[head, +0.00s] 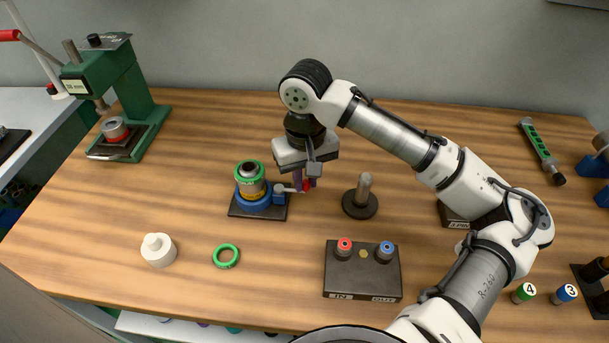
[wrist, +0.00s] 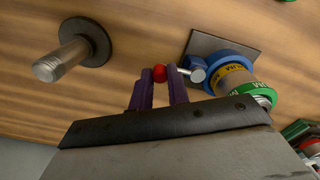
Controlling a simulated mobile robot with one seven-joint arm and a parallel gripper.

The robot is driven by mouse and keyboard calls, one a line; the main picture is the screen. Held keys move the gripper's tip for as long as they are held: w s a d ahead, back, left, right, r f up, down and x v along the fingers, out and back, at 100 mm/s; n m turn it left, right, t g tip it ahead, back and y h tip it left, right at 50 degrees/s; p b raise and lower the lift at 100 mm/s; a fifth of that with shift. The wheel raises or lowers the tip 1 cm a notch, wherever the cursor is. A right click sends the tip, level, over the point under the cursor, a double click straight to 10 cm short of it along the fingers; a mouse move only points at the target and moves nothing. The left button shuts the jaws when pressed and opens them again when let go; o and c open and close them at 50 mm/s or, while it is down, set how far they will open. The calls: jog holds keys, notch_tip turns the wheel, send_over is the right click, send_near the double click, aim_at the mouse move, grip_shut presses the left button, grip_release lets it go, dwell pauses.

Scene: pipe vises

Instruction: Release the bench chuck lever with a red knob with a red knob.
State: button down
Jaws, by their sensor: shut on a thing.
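The bench chuck (head: 253,194) is a blue round body on a dark square plate, left of centre in the head view. It holds an upright metal cylinder with green and yellow rings (head: 250,174). Its lever is a short metal rod ending in a red knob (wrist: 160,73), pointing right from the chuck in the head view. The blue chuck body also shows in the wrist view (wrist: 207,66). My gripper (head: 305,185) is shut on the red knob, with its purple fingers (wrist: 159,88) on either side of it. The fingers partly hide the knob in the head view.
A metal post on a round black base (head: 362,195) stands just right of my gripper. In front are a black IN/OUT block (head: 362,287), a green ring (head: 226,256) and a white round part (head: 158,250). A green press (head: 130,105) stands at the left.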

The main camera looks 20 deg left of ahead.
aim_at(305, 181)
jog(key=shift+w, duration=0.1)
jog(key=c, duration=1.3)
grip_release()
jog(key=shift+c, duration=0.2)
jog(key=shift+r, duration=0.1)
notch_tip(305, 181, up, 14)
jog(key=shift+b, duration=0.35)
jog(key=shift+f, duration=0.2)
